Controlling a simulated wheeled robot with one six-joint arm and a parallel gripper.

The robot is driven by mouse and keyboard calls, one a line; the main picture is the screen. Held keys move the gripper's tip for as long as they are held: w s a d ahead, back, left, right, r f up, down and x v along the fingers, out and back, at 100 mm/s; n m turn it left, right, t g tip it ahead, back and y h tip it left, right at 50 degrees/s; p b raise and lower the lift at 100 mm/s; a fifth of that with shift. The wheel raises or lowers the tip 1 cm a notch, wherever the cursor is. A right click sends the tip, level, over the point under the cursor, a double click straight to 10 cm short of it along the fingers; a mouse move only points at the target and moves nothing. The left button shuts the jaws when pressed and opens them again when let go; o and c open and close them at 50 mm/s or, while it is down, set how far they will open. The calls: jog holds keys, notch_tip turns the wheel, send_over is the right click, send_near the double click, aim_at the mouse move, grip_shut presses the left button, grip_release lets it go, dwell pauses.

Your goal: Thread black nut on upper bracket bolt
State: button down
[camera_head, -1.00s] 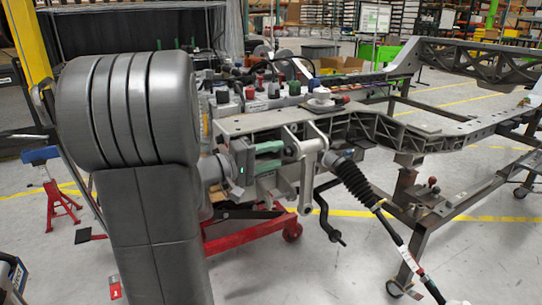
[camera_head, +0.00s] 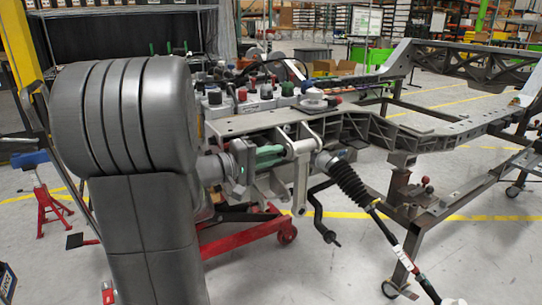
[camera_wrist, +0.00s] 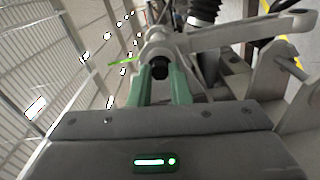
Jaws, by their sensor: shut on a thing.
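My gripper (camera_wrist: 160,72) has green fingers and is shut on the black nut (camera_wrist: 160,68), which shows as a small dark piece between the fingertips. The grey upper bracket (camera_wrist: 158,45) is directly beyond the nut in the wrist view. In the head view, my gripper (camera_head: 272,154) is just left of the upper bracket (camera_head: 302,150), with its fingertips close to it. The nut cannot be made out there. The bolt is hidden behind the nut and fingers, so I cannot tell whether the nut is on its thread.
The grey chassis frame (camera_head: 440,139) runs to the right on a stand. A black ribbed boot with a rod (camera_head: 348,182) slopes down right of the bracket. A red jack (camera_head: 235,240) stands below. Several coloured caps and bottles stand behind the bracket.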

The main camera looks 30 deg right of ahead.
jog(key=shift+f+m+b, duration=0.3)
jog(key=shift+m+b, duration=0.3)
jog(key=shift+b, duration=1.2)
jog(key=shift+m+b, duration=0.6)
jog(key=shift+b, duration=0.6)
jog(key=shift+r+m+b, duration=0.1)
jog(key=shift+m+b, duration=0.2)
jog(key=shift+m, duration=0.3)
jog(key=m, duration=0.3)
jog(key=shift+r+p, duration=0.25)
jog(key=shift+p, duration=0.15)
jog(key=m, duration=0.7)
jog(key=shift+d, duration=0.15)
